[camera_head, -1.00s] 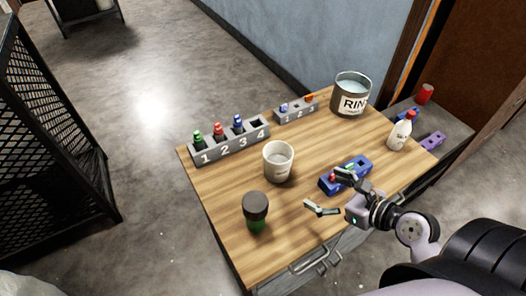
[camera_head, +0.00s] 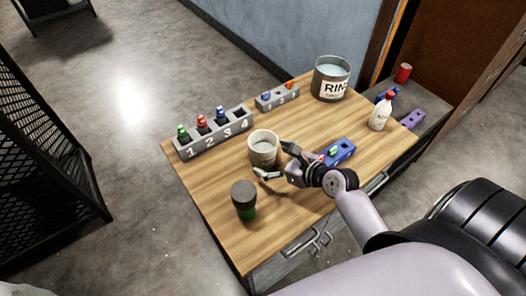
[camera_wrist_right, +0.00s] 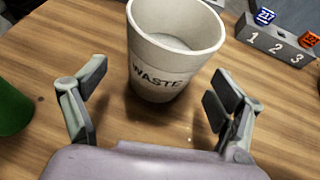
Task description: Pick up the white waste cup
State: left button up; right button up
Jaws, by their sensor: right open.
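The white waste cup (camera_head: 263,150) stands upright on the wooden table top. In the right wrist view the cup (camera_wrist_right: 172,60) shows its dark "WASTE" label and some greyish content inside. My right gripper (camera_head: 274,161) is open and low over the table, right beside the cup. In the right wrist view the gripper's fingers (camera_wrist_right: 152,97) point at the cup, one to each side of its lower part. The cup is at the front of the gap between them, and no finger is seen closed on it. My left gripper is not in view.
A dark-capped green bottle (camera_head: 244,200) stands in front of the cup. Behind are a numbered grey rack (camera_head: 215,138), a smaller rack (camera_head: 277,97) and the rinse pot (camera_head: 331,80). A blue holder (camera_head: 340,151) lies right of the gripper; a white red-capped bottle (camera_head: 381,113) stands farther right.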

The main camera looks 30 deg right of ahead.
jog(key=x, duration=0.4)
jog(key=shift+w, duration=0.35)
jog(key=shift+s, duration=0.1)
jog(key=shift+c, duration=0.3)
jog(key=shift+r, duration=0.1)
jog(key=c, duration=1.4)
jog(key=shift+c, duration=0.2)
